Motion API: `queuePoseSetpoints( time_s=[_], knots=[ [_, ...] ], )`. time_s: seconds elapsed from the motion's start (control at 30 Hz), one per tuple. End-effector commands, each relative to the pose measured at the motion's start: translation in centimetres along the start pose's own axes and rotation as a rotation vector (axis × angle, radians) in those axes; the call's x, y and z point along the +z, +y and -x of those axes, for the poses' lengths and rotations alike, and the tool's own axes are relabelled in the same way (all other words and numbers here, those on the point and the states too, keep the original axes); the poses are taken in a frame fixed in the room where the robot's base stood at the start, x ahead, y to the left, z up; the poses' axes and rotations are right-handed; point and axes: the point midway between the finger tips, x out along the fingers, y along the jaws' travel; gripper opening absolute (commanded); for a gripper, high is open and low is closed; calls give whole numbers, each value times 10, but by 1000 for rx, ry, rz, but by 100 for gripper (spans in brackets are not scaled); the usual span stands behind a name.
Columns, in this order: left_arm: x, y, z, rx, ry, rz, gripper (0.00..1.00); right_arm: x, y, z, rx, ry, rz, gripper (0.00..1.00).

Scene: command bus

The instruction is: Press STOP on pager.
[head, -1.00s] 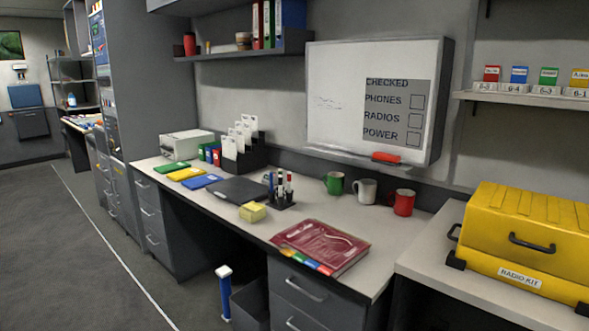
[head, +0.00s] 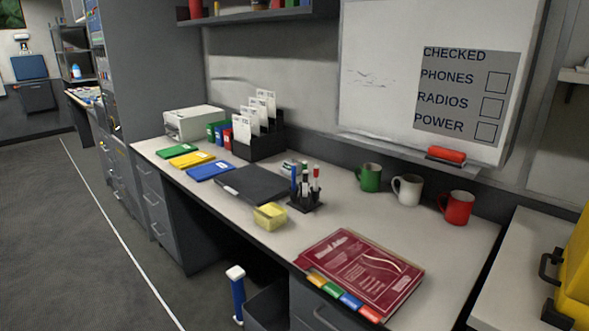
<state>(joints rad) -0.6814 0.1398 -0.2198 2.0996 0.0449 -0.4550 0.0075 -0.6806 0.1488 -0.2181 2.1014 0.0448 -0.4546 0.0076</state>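I cannot make out a pager with a STOP button in the head view. The nearer desk (head: 335,210) holds office items, none of which I can identify as the pager. Neither of my grippers is in view.
A dark flat folder (head: 252,184), a yellow note block (head: 270,216), a pen holder (head: 306,200), a maroon binder (head: 362,270) and green, white and red mugs (head: 457,207) are on the desk. A blue-and-white post (head: 237,295) stands before it. Grey floor (head: 70,250) is clear at left.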

Motion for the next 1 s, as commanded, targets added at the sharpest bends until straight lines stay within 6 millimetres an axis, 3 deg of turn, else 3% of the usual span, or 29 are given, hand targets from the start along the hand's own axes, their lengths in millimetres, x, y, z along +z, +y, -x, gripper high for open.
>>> queuePoseSetpoints(
  time_s=[0.33, 0.47, 1.0],
  knots=[
    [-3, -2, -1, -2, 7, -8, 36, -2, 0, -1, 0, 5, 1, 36],
    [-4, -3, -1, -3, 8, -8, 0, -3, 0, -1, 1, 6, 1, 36],
    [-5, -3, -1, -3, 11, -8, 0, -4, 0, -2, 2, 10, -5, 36]
  ],
)
